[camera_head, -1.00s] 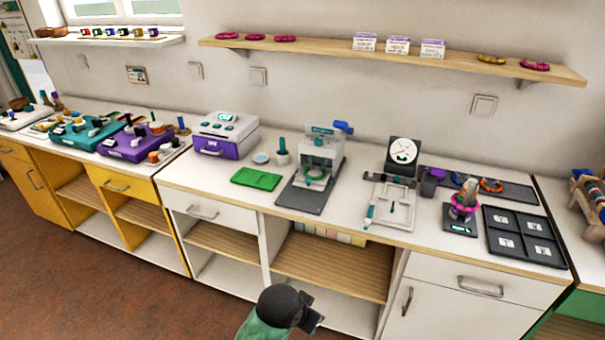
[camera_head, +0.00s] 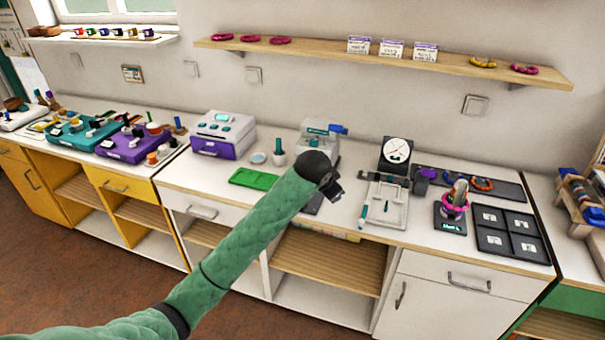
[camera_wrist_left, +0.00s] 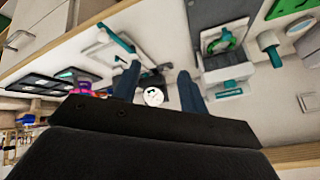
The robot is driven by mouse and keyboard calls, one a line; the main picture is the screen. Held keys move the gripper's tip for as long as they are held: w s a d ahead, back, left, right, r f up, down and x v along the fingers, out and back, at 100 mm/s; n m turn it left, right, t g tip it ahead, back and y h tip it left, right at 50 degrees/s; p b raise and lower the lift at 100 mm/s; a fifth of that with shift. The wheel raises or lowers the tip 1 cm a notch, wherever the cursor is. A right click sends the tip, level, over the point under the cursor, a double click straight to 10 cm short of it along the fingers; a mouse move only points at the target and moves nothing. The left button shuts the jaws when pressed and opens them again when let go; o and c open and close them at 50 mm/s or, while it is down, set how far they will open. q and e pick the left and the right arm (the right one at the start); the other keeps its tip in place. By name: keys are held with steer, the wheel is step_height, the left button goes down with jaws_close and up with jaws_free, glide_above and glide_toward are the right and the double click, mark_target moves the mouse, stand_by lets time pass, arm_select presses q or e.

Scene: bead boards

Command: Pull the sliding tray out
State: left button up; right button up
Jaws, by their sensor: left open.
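My left gripper (camera_head: 334,190) hangs over the counter, in front of the clear-hooded press (camera_head: 319,135), and hides much of its lower part. In the left wrist view its two dark fingers (camera_wrist_left: 158,86) are spread with nothing between them. The press (camera_wrist_left: 222,70) shows there to the right of the fingers, with a green ring on its grey base. I cannot tell for sure which part is the sliding tray. My right gripper is not in view.
A white frame with teal parts (camera_head: 385,205) and a dial gauge (camera_head: 397,150) stand right of the gripper. A green mat (camera_head: 256,178) and a cup (camera_head: 276,159) lie to its left. A dark four-slot tray (camera_head: 508,236) is further right. A wooden shelf (camera_head: 390,57) runs above.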

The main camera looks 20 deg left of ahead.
arm_select(q)
steer(key=w+a+r+m+g+p, duration=0.2)
steer(key=w+a+m+g+p, duration=0.15)
steer(key=w+a, duration=1.05)
steer(key=w+f+m+h, duration=0.1)
steer(key=f, duration=0.3)
steer(key=w+f+g+h+p, duration=0.1)
steer(key=w+f, duration=0.1)
steer(key=f, duration=0.2)
steer(key=w+f+m+g+p, duration=0.1)
steer(key=f, duration=0.3)
steer(key=shift+w+a+m+h, duration=0.15)
steer(key=shift+a+m+h, duration=0.05)
steer(key=shift+m+h, duration=0.2)
steer(key=shift+p+x, duration=0.35)
steer(key=shift+x, duration=0.6)
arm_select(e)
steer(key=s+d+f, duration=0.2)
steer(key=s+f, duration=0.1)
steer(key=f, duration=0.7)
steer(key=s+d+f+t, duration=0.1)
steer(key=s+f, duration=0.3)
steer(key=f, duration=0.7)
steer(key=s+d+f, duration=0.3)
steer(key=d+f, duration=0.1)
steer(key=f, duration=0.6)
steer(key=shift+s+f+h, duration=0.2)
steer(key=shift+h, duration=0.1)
arm_select(q)
steer(key=shift+a, duration=0.1)
